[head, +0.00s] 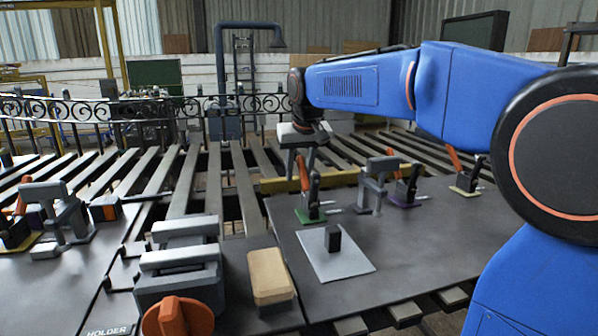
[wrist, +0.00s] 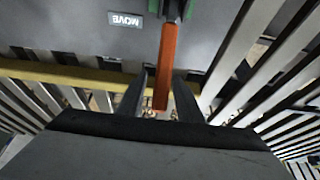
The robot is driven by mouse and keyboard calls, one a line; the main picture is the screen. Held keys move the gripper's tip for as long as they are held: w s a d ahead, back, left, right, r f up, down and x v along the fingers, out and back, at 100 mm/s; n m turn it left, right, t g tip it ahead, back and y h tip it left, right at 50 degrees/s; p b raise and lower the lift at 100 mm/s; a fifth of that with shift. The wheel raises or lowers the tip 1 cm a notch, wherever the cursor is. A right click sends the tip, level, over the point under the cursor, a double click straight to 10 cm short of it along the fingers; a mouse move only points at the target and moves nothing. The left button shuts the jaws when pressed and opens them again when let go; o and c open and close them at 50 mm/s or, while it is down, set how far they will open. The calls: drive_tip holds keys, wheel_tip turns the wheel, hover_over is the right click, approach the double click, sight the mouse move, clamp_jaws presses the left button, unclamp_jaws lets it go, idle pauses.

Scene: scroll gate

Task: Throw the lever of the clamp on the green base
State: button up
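The clamp on the green base (head: 312,216) stands upright on the dark table, with a dark body and an orange lever (head: 304,172) pointing up. My gripper (head: 302,160) is above this clamp, fingers pointing down at the lever. In the wrist view the orange lever (wrist: 168,62) reaches in between the two dark fingers of my gripper (wrist: 160,78). A gap shows on the lever's left side; on the right it is close to the finger, and I cannot tell whether they touch. Part of the green base (wrist: 189,8) shows at the top edge.
A clamp on a purple base (head: 405,200) and one on a yellow base (head: 466,190) stand to the right. A grey stand (head: 374,188) is close beside the green one. A pale plate (head: 350,266) with a dark block and a tan block (head: 270,276) lie in front.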

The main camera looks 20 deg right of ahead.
clamp_jaws()
